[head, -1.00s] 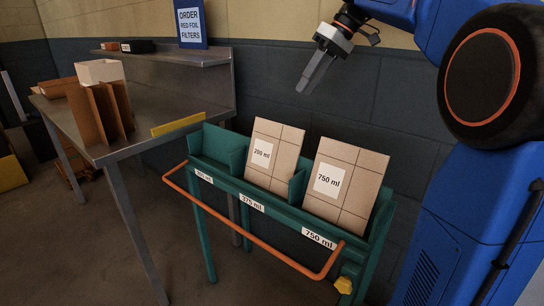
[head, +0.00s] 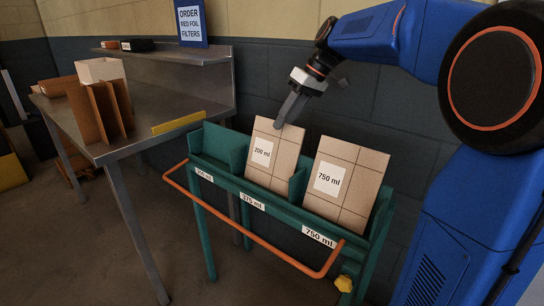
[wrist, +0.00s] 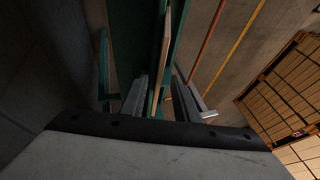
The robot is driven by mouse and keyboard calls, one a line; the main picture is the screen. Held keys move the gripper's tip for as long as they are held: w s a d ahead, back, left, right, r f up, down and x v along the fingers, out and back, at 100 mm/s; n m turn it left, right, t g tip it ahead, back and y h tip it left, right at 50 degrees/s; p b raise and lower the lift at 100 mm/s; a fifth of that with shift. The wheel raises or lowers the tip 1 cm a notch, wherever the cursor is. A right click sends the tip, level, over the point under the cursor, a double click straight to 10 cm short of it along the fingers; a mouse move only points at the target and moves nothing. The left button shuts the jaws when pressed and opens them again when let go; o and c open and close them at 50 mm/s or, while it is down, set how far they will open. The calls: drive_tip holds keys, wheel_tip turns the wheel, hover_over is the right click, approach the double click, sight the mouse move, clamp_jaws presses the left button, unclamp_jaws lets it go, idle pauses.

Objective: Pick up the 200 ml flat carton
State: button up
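The 200 ml flat carton (head: 273,153) is tan with a white label. It leans upright in the middle bay of the green rack (head: 268,200), above the 375 ml tag. My gripper (head: 283,122) is at the carton's top edge, pointing down. In the wrist view, the fingers of my gripper (wrist: 163,98) are apart, one on each side of the carton's thin tan edge (wrist: 163,58). Contact cannot be told. The carton's lower part is hidden by the rack front.
A larger 750 ml carton (head: 345,182) stands in the right bay. The left bay is empty. An orange rail (head: 250,232) runs along the rack's front. A metal bench (head: 150,105) with brown dividers (head: 104,112) stands left. The wall is close behind.

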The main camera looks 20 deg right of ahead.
sight(279, 136)
drive_tip(key=shift+x, duration=2.3)
drive_tip(key=shift+d+f, duration=0.15)
drive_tip(key=shift+f, duration=0.15)
drive_tip(key=shift+c, duration=0.3)
clamp_jaws()
